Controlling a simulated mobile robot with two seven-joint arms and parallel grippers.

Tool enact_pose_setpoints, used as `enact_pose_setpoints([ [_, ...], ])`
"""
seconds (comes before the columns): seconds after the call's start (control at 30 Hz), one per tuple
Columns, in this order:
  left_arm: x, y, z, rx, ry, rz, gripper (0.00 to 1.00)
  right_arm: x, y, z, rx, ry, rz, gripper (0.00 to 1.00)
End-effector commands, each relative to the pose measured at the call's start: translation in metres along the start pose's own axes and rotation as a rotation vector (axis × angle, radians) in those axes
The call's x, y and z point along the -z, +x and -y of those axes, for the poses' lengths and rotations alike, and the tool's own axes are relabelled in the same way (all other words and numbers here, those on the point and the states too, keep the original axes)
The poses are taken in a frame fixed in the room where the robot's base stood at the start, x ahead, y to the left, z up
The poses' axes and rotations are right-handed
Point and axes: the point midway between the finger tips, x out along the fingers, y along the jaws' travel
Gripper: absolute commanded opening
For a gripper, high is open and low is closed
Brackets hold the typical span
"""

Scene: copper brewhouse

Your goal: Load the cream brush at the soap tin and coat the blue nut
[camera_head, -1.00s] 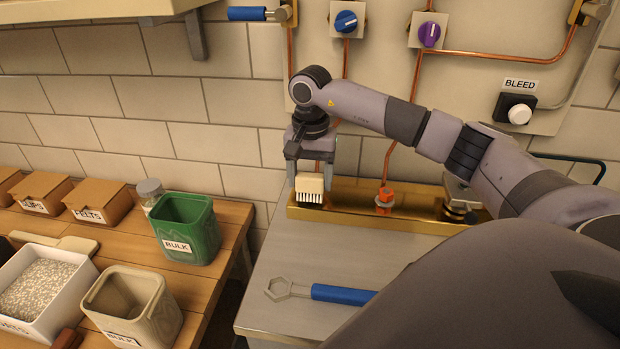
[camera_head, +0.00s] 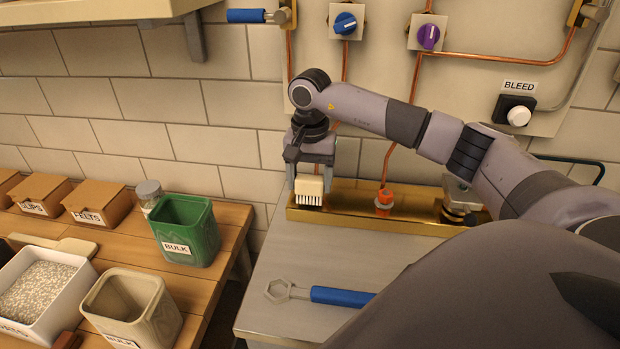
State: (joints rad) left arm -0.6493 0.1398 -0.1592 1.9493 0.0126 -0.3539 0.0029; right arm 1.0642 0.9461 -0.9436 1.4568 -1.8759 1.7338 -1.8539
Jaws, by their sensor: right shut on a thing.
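The cream brush (camera_head: 309,187) is at the left end of the brass trough on the bench, its pale bristles pointing down. My right gripper (camera_head: 309,178) is shut on it from above. I cannot tell whether the bristles touch anything. An orange nut (camera_head: 384,197) sits on a copper pipe in the middle of the trough. I see no blue nut; one may be hidden behind the brush and gripper. A silver fitting (camera_head: 459,203) stands at the trough's right end, partly behind my arm; I cannot tell whether it is the soap tin. My left gripper is out of view.
A blue-handled wrench (camera_head: 340,296) lies on the grey bench (camera_head: 290,260) in front of the brass trough (camera_head: 345,213). A green bin (camera_head: 186,232) and a beige bin (camera_head: 130,310) stand on the wooden table at left. Blue and purple knobs are on the wall panel.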

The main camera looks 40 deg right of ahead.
Motion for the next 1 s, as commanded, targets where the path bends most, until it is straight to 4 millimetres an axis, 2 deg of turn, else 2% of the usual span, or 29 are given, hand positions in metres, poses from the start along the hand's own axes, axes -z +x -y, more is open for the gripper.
enact_pose_setpoints([
  [0.03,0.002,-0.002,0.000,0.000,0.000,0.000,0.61,0.002,-0.005,-0.001,0.007,0.010,-0.019,0.00],
  [0.2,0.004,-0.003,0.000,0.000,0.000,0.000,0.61,-0.011,-0.005,-0.001,0.006,0.008,-0.016,0.00],
  [0.33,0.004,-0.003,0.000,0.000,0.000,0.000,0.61,-0.014,-0.004,-0.001,0.005,0.008,-0.013,0.00],
  [0.77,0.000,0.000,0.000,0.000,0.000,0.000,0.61,0.011,-0.002,-0.001,0.005,0.009,-0.016,0.00],
  [1.0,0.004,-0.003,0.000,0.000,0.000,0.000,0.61,-0.004,-0.005,-0.001,0.007,0.009,-0.018,0.00],
])
